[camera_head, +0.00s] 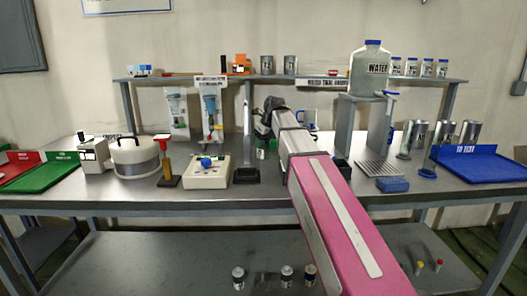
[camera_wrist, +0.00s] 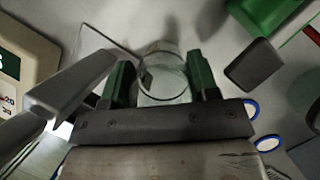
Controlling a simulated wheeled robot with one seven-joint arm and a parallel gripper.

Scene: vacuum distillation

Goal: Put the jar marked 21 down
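A clear glass jar (camera_wrist: 165,88) stands between the two green fingers of my gripper (camera_wrist: 161,78) in the wrist view. The fingers sit close against both its sides, so my gripper looks shut on it. A dark patch shows on the jar's side, but no number can be read. In the head view my gripper (camera_head: 264,132) is over the middle of the bench (camera_head: 270,193), and a small jar (camera_head: 260,150) shows just below it, partly hidden. I cannot tell whether the jar touches the bench.
A white instrument with a blue knob (camera_head: 206,170) and a black tray (camera_head: 246,176) lie left of my gripper. A raised stand (camera_head: 342,135) bears the water jug (camera_head: 370,68) on the right.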

